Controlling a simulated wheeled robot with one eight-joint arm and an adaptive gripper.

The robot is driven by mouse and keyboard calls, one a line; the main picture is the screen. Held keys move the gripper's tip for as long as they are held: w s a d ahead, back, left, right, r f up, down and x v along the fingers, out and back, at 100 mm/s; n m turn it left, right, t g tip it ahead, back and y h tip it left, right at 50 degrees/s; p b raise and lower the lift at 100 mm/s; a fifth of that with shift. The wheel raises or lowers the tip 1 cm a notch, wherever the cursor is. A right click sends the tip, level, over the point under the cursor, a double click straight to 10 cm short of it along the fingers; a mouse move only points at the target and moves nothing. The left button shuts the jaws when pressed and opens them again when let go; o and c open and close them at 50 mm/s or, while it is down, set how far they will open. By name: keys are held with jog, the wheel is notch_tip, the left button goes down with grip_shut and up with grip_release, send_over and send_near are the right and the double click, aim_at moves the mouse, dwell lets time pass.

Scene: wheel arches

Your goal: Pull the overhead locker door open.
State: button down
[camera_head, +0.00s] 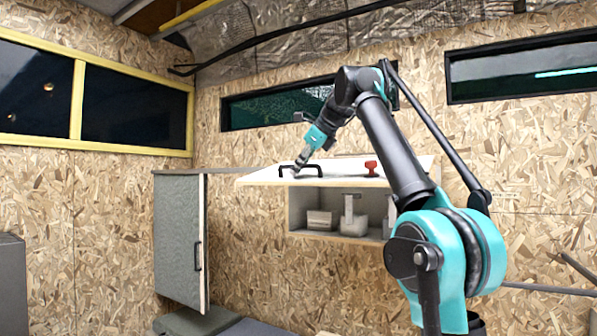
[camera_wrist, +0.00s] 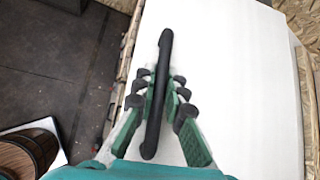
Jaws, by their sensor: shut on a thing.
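The overhead locker door (camera_head: 335,176) is a white panel swung up and out to nearly level, so the locker (camera_head: 362,207) below it stands open. Its black bar handle (camera_head: 313,166) is near the left part of the door. The white door surface (camera_wrist: 235,75) fills the right of that view.
A red knob-like thing (camera_head: 371,167) sits on the door's right part. Pale containers (camera_head: 320,219) stand inside the locker. A grey cabinet (camera_head: 178,240) with a dark handle hangs to the left. A wooden barrel (camera_wrist: 25,152) stands on the dark floor (camera_wrist: 55,65).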

jog(key=c, duration=1.6)
grip_release()
jog(key=shift+s+d+r, duration=0.3)
jog(key=shift+r, duration=0.1)
jog(key=v, duration=0.4)
jog(key=shift+s+d, duration=0.2)
jog(key=shift+s, duration=0.05)
jog(key=shift+s+d+f, duration=0.1)
jog(key=shift+s+d, duration=1.8)
jog(key=shift+s, duration=0.2)
jog(key=shift+s+d, duration=1.85)
jog(key=shift+s, duration=0.3)
jog(key=shift+c, duration=0.4)
